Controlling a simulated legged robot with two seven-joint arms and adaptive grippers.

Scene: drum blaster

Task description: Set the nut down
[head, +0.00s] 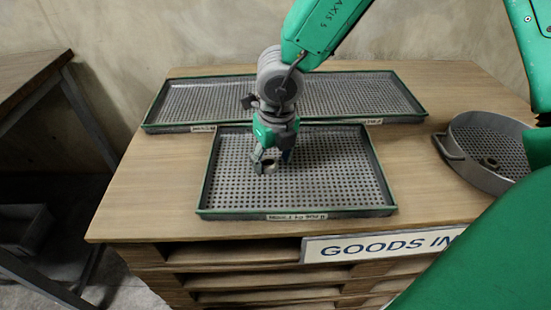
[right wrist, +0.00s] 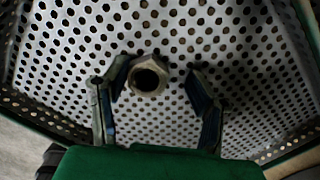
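The nut (right wrist: 148,76) is a dull metal hexagonal ring with a dark hole. It appears to lie flat on the perforated floor of the front tray (head: 340,170). In the head view the nut (head: 269,166) shows only in part below the fingers. My right gripper (head: 271,161) points down over the tray's middle. In the right wrist view my right gripper (right wrist: 158,85) has its fingers spread wide, with the nut between their tips. The nut is close to the left finger; I cannot tell whether they touch. The right finger is clearly apart from it. My left gripper is not in view.
A long perforated tray (head: 350,93) lies behind the front tray on the wooden table (head: 140,190). A round grey sieve-like pan (head: 452,148) stands at the right with a ring-shaped part (head: 490,162) in it. The front tray's floor is otherwise bare.

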